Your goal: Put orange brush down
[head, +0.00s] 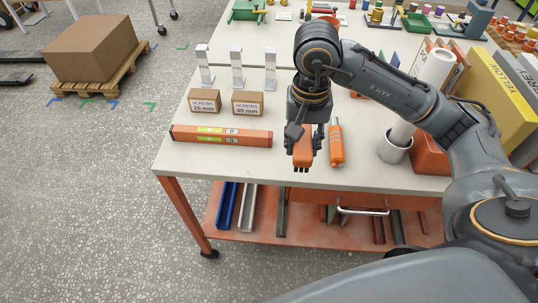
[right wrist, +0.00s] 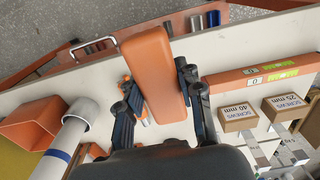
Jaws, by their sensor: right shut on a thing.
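The orange brush (head: 303,152) is a long orange block held in my right gripper (head: 306,130), close to the front edge of the white table (head: 220,166). In the right wrist view the brush (right wrist: 153,72) lies between the two dark fingers of the gripper (right wrist: 152,95), with its smooth orange side facing the camera. I cannot tell whether its lower end touches the tabletop. My left gripper is not in view.
An orange-and-grey tool (head: 336,145) lies just right of the brush. An orange spirit level (head: 221,136) and two screw boxes (head: 247,102) are to the left. A metal cup (head: 395,148) with a white roll stands at right. A drawer handle (head: 362,211) is below the edge.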

